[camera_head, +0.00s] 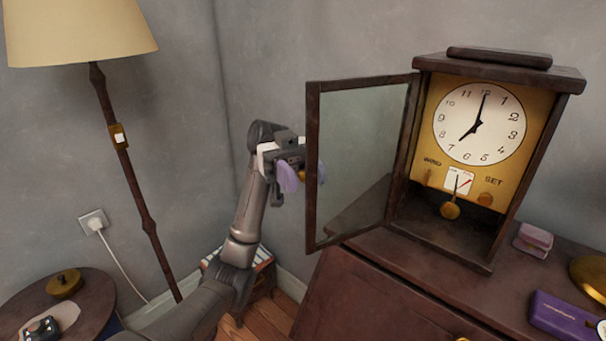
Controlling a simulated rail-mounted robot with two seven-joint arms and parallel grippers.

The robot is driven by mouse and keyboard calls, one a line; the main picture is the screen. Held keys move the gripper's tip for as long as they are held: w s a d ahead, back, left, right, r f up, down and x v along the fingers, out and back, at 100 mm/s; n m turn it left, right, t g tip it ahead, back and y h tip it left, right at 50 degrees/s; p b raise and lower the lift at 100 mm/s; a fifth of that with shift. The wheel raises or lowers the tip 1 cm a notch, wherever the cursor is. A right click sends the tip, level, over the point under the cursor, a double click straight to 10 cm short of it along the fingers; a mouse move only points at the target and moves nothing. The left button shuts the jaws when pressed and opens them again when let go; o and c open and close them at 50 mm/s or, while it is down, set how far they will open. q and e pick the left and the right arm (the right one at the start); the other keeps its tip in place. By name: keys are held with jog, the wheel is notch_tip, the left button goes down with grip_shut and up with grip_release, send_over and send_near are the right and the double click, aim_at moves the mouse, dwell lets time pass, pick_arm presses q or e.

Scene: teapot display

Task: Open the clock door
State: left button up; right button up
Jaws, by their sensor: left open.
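The clock (422,232) is a dark wooden case standing on a brown cabinet, with a white dial (479,124) and a brass pendulum (450,210). Its glass door (313,170) is hinged at the left side of the case and stands swung wide open to the left. My left gripper (294,177) is at the door's free left edge, at about mid height, with its purple-tipped fingers open. Part of it shows by the door frame; whether it touches the frame I cannot tell. My right gripper is not in view.
The brown cabinet (385,290) carries a small pink box (533,240), a purple case (565,318) and a brass object (592,275) at right. A floor lamp (108,140) and a round side table (95,305) stand at left.

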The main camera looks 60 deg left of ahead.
pick_arm(q)
jog(key=shift+o, duration=0.4)
jog(key=shift+a, duration=0.15)
jog(key=shift+a, duration=0.3)
jog(key=a+p, duration=0.2)
jog(key=a, duration=1)
jog(key=shift+w+a, duration=0.4)
jog(key=shift+a, duration=0.15)
